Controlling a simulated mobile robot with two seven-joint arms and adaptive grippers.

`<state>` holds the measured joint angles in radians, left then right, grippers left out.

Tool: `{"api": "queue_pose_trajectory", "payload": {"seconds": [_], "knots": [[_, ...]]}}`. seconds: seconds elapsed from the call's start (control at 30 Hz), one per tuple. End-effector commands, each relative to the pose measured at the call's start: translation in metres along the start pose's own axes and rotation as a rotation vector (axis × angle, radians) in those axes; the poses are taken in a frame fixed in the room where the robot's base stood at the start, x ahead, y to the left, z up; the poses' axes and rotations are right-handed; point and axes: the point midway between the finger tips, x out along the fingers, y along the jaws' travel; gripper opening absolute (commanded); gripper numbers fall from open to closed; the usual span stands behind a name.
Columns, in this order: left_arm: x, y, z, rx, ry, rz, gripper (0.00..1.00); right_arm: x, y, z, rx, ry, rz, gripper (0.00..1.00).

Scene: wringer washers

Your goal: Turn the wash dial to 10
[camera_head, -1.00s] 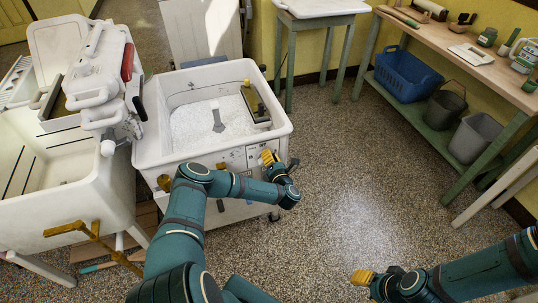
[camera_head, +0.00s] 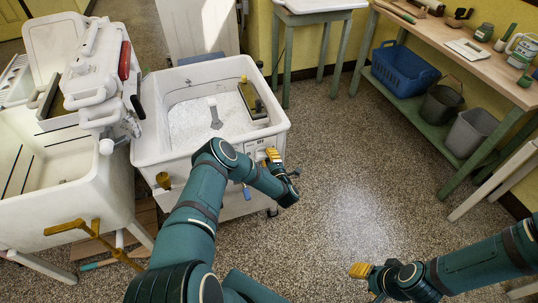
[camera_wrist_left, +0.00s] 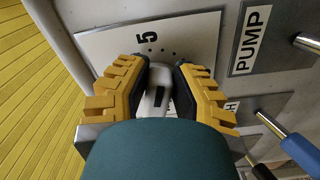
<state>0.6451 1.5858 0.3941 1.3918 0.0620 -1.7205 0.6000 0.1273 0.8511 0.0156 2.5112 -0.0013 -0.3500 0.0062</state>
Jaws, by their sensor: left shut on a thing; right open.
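The wash dial (camera_wrist_left: 157,96) is a white knob with a dark mark. It sits on a pale plate (camera_wrist_left: 105,48) with a "5" and a row of dots, on the front of the white washer tub (camera_head: 165,160). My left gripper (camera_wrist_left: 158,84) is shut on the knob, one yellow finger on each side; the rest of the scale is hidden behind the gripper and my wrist. In the head view my left gripper (camera_head: 273,156) is at the tub's front right, covering the dial. My right gripper (camera_head: 361,271) is open and empty over the floor.
A "PUMP" label (camera_wrist_left: 251,38) and a blue-handled lever (camera_wrist_left: 298,152) are beside the dial. The wringer (camera_head: 100,90) stands to the left of the tub. A workbench (camera_head: 480,70) with a blue basket (camera_head: 404,70) is at right. The speckled floor between is clear.

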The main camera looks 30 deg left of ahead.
Motion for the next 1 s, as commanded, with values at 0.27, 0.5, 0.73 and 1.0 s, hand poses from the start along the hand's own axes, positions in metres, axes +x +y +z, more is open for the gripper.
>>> {"api": "queue_pose_trajectory", "payload": {"seconds": [0.27, 0.5, 0.73, 1.0], "knots": [[0.002, -0.003, -0.002, 0.262, 0.004, 0.008, 0.00, 0.001, 0.000, 0.000, 0.000, 0.000, 0.000, 0.47], [0.003, -0.008, -0.004, 0.490, 0.006, 0.008, 0.00, 0.003, 0.001, 0.001, -0.001, -0.002, 0.000, 0.47], [0.002, -0.013, -0.006, 0.709, 0.006, 0.007, 0.00, 0.006, 0.002, 0.002, -0.001, -0.005, -0.001, 0.47], [0.003, -0.016, -0.011, 0.950, 0.008, 0.006, 0.00, 0.011, 0.004, 0.002, -0.002, -0.002, 0.000, 0.47]]}}
